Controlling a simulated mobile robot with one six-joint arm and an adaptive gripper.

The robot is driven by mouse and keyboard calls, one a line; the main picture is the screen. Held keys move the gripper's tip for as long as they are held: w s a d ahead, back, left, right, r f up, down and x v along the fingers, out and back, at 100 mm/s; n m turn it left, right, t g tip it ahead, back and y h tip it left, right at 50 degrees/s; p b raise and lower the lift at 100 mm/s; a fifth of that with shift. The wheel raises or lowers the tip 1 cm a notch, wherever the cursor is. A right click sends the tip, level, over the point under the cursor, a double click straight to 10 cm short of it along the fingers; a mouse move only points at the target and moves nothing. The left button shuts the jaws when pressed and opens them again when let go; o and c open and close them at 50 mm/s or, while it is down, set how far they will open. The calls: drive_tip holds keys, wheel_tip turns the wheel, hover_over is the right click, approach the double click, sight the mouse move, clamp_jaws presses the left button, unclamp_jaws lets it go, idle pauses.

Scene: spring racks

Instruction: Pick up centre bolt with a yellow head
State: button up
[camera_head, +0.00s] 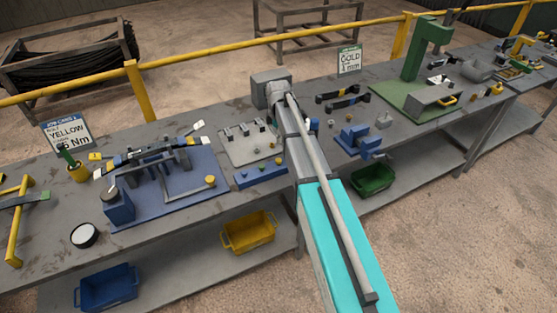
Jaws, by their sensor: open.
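A grey plate (235,150) on the bench carries several small upright parts, left of my arm. A blue block (245,179) in front of it holds several small pieces, some yellowish. They are too small to tell which, if any, is the centre bolt with a yellow head. My arm reaches over the bench from the lower right and ends in a grey wrist near the bench's far edge. My gripper's fingers are hidden.
A blue fixture (180,200) with a dark bar stands left of the plate. A blue vice (357,141) and black tools (343,99) lie right of my arm. A green press (425,50) stands farther right. A yellow rail (200,79) runs behind the bench.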

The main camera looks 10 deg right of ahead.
sight(279, 160)
drive_tip(key=shift+w, duration=0.15)
idle(0.3)
wheel_tip(279, 160, down, 8)
drive_tip(key=b, duration=0.8)
drive_tip(key=shift+f+b, duration=0.25)
drive_tip(key=shift+b, duration=0.1)
drive_tip(key=shift+s+f+b, duration=0.2)
drive_tip(key=shift+f+b, duration=2.4)
drive_tip(key=shift+c, duration=0.2)
clamp_jaws()
